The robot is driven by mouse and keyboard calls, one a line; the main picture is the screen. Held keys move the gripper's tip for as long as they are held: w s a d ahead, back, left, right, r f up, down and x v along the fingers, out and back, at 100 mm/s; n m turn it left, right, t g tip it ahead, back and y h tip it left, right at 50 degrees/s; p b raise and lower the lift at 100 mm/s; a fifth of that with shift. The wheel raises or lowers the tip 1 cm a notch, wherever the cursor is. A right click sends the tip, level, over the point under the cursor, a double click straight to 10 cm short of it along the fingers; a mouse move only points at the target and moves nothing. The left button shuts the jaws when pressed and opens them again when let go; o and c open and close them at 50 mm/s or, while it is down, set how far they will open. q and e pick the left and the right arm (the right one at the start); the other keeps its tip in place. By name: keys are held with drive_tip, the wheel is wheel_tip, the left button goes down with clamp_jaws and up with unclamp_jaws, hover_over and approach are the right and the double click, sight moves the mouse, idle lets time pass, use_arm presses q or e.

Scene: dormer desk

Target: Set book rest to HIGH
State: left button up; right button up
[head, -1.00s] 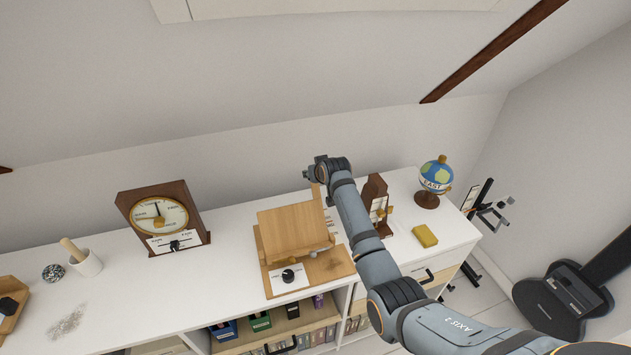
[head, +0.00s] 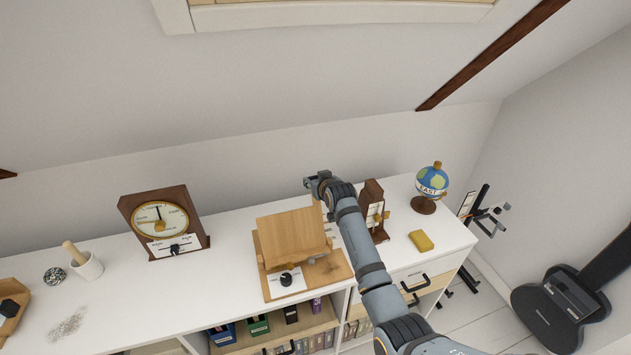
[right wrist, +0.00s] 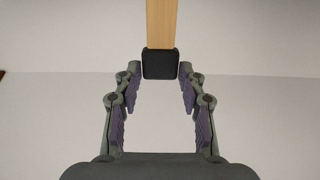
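The wooden book rest (head: 290,236) stands on the white desk, its tilted board on a wooden base. A white card with a black knob (head: 286,280) lies at its front left. My right gripper (head: 320,184) is above and behind the rest, near the lever's top. In the right wrist view, a wooden bar with a black end (right wrist: 160,64) reaches between the open fingertips (right wrist: 160,78), with a small gap each side. My left gripper is out of view.
A brown clock (head: 165,222) stands left of the rest. A wooden instrument (head: 373,206), a globe (head: 432,182) and a yellow block (head: 421,240) stand to the right. A mortar with pestle (head: 87,264) is at far left. Bare desk lies between the clock and rest.

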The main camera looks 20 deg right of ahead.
drive_tip(key=shift+o, duration=1.4)
drive_tip(key=shift+s+r, duration=0.1)
drive_tip(key=shift+s, duration=0.05)
drive_tip(key=v, duration=1.2)
